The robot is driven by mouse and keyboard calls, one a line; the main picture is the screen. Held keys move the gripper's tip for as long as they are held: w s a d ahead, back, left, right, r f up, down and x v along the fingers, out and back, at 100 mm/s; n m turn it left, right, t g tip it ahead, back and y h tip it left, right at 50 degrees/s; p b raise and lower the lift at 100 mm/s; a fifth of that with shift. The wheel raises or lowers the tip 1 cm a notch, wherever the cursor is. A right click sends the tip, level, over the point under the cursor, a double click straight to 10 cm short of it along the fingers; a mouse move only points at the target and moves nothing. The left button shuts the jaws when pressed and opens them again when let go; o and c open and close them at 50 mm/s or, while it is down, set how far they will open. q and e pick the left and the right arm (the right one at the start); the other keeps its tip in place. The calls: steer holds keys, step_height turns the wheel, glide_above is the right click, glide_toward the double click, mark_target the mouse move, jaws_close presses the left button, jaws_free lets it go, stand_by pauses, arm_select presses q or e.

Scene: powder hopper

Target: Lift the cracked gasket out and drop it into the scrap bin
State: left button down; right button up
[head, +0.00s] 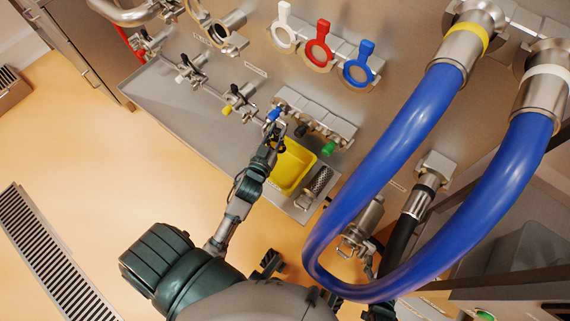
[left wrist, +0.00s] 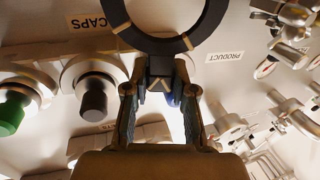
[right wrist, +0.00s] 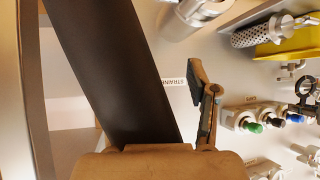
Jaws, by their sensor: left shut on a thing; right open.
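My left gripper (head: 276,130) is shut on the tab of a dark ring, the gasket (left wrist: 172,45), in the left wrist view. The ring hangs clear in front of the fingertips, with pale marks across its band; its top is cut off by the picture edge. In the head view the ring is too small to make out well. A yellow open tray (head: 305,160), which looks like the scrap bin, lies just below and right of my left gripper. My right gripper (right wrist: 155,88) is open; one finger shows, the other is hidden behind a broad black band.
A capped row with a green cap (head: 328,149) and a blue cap (head: 273,115) borders the tray. A mesh strainer (head: 319,180) lies right of it. Big blue hoses (head: 400,150) fill the right side. White, red and blue (head: 358,66) ring-handled parts hang on the panel.

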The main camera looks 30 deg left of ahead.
arm_select(q)
steer(key=shift+s+a+f+b, duration=0.1)
steer(key=shift+s+f+b, duration=0.15)
steer(key=shift+f+b, duration=0.25)
steer(key=shift+w+d+f+b, duration=0.1)
steer(key=shift+d+f+b, duration=0.65)
steer(key=shift+d+b, duration=0.3)
step_height(320, 180, down, 3)
steer(key=b, duration=0.3)
steer(key=shift+a+r, duration=0.1)
steer(key=shift+r, duration=0.05)
steer(key=shift+a, duration=0.1)
arm_select(e)
steer(key=w+a+r+t+y, duration=0.1)
steer(key=w+r+t+y, duration=0.2)
steer(key=r+t, duration=0.9)
steer(key=shift+w+a+r, duration=0.3)
steer(key=shift+w+r, duration=0.15)
steer(key=shift+r, duration=0.4)
